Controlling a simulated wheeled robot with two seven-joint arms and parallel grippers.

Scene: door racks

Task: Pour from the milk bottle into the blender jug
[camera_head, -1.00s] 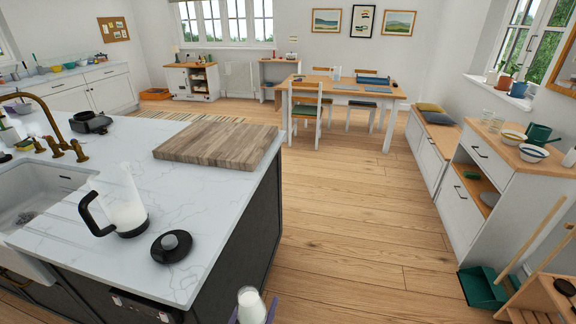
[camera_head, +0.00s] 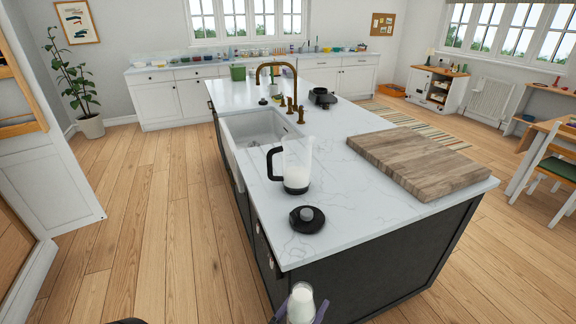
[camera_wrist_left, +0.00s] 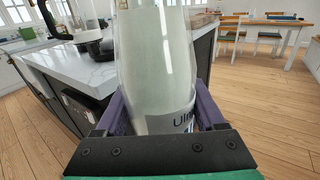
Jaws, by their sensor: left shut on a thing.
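The milk bottle (camera_head: 301,300), clear with white milk inside, is in my left gripper (camera_head: 299,314) at the bottom of the head view, in front of the island's near end. In the left wrist view the bottle (camera_wrist_left: 157,70) stands roughly upright between the purple fingers of my left gripper (camera_wrist_left: 160,118), which are shut on it. The blender jug (camera_head: 298,163), clear with a black handle on its left and a dark base, stands upright on the island top, apart from the bottle. The jug shows partly in the left wrist view, behind the bottle. My right gripper is not in view.
A round black lid (camera_head: 306,219) lies on the white island top (camera_head: 345,220), between jug and bottle. A wooden board (camera_head: 418,160) lies to the right. A sink (camera_head: 258,132) with a brass tap is behind left. Open wooden floor lies left of the island.

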